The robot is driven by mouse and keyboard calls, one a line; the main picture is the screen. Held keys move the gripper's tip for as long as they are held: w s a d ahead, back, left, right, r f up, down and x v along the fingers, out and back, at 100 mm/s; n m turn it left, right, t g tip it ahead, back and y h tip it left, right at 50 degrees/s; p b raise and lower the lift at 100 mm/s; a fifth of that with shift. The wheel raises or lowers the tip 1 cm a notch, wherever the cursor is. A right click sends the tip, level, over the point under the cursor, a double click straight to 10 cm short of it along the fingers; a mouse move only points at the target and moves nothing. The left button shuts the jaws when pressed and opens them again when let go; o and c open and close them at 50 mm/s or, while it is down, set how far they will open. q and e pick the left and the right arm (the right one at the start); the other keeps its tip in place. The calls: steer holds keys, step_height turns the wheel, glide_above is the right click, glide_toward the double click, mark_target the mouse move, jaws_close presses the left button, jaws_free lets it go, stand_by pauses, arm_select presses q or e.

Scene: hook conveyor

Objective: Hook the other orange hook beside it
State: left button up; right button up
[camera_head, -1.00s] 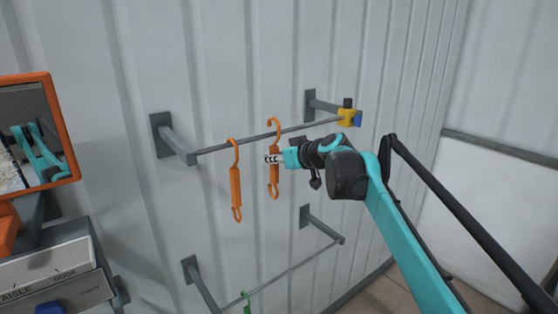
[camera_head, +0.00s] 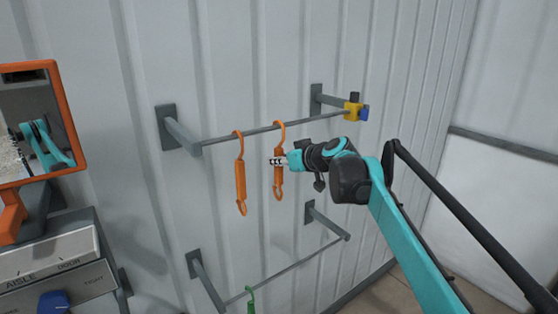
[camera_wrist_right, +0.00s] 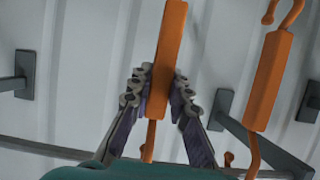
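An orange hook (camera_head: 240,180) hangs by its curved top on the upper grey rod (camera_head: 220,138). A second orange hook (camera_head: 279,181) is just to its right, upright, with its curved top over the same rod. Its curve sits about as low on the rod as the first one's. My right gripper (camera_head: 276,161) is at the middle of the second hook's body. In the right wrist view its fingers (camera_wrist_right: 162,92) press on both sides of that hook (camera_wrist_right: 168,40); the first hook (camera_wrist_right: 267,80) stands apart at the right. My left gripper is not in view.
A yellow and blue piece (camera_head: 353,111) sits at the rod's right end. A lower rod (camera_head: 300,265) carries a green hook (camera_head: 251,300). An orange-framed mirror (camera_head: 62,115) and a labelled panel (camera_head: 55,265) stand at the left. The upper rod is bare right of the second hook.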

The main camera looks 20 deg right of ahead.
steer(key=o, duration=0.5)
steer(key=shift+s, duration=0.1)
steer(key=v, duration=1.1)
steer(key=s+a+f+m+g+b, duration=0.15)
steer(key=s+f+b, duration=0.4)
steer(key=f, duration=0.55)
steer(key=s+a+f+g+h+b, duration=0.1)
steer(key=s+a+f+b, duration=0.4)
steer(key=f, duration=0.6)
steer(key=s+a+f+g+b, duration=0.1)
steer(key=s+f+b, duration=0.4)
steer(key=f, duration=0.7)
steer(key=s+f+h+b, duration=0.1)
steer(key=s+f+b, duration=0.3)
steer(key=f, duration=0.5)
steer(key=s+f+m+g+h+b, duration=0.1)
steer(key=s+f+b, duration=0.3)
steer(key=f, duration=0.6)
steer(key=s+d+f+m+g+h+b, duration=0.1)
steer(key=s+f+b, duration=0.2)
steer(key=f+b, duration=0.3)
steer(key=shift+s+f+m+h, duration=0.15)
steer(key=shift+s+f, duration=0.05)
steer(key=shift+f, duration=0.85)
steer(key=shift+s+f+m+h, duration=0.1)
steer(key=shift+s+f+h, duration=0.1)
steer(key=shift+f, duration=0.9)
